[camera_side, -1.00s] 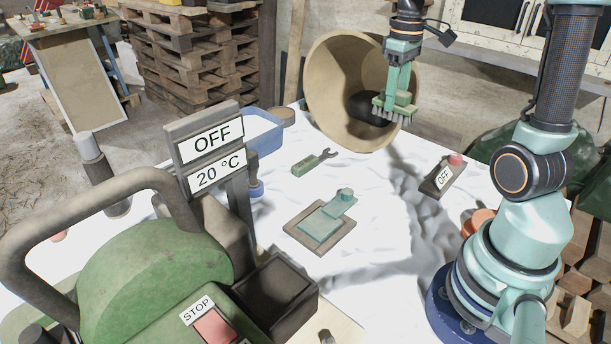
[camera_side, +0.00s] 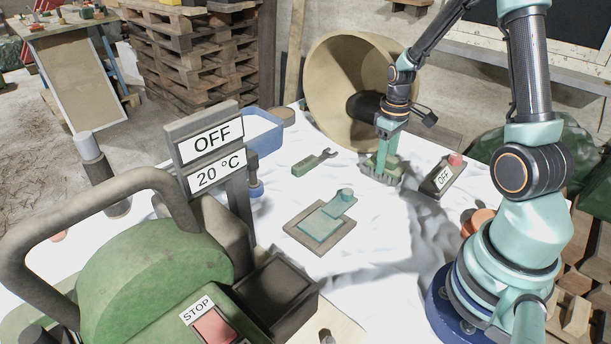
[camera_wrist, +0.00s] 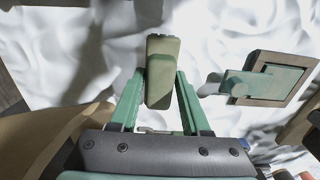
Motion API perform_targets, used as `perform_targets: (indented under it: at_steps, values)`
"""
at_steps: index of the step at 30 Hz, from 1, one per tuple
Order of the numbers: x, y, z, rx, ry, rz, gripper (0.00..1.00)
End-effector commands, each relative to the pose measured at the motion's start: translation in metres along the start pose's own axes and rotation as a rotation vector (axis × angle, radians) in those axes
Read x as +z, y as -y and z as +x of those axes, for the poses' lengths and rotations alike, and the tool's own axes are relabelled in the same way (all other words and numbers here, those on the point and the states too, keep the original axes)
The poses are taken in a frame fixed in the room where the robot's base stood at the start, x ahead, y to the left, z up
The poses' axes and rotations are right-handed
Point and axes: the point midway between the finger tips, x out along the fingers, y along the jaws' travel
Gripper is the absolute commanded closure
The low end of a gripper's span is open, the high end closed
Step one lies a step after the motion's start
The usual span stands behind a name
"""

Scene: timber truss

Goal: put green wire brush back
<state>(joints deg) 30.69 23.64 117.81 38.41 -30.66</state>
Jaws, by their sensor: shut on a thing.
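The green wire brush (camera_side: 379,174) is in my gripper, with its dark bristles pointing down, low over the white cloth in the side view. I cannot tell whether the bristles touch the cloth. My gripper (camera_side: 382,159) points down and is shut on the brush's green body. In the wrist view the brush (camera_wrist: 162,88) shows as an olive-green block between the two teal fingers of my gripper (camera_wrist: 162,76). Its bristles are mostly hidden there.
A wooden board with a teal tool (camera_side: 321,226) lies left of the brush. A tan bowl (camera_side: 330,90) stands tilted behind. Clear cloth lies in front.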

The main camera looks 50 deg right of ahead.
Motion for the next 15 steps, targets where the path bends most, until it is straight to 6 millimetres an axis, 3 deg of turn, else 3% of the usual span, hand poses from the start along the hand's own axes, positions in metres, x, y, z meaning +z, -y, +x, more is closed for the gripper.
perform_targets:
  at_steps: [6, 15]
  values:
    - [0.001, 0.000, 0.027, -0.001, 0.002, 0.000, 1.00]
    - [0.000, 0.000, 0.029, 0.000, 0.000, 0.000, 1.00]
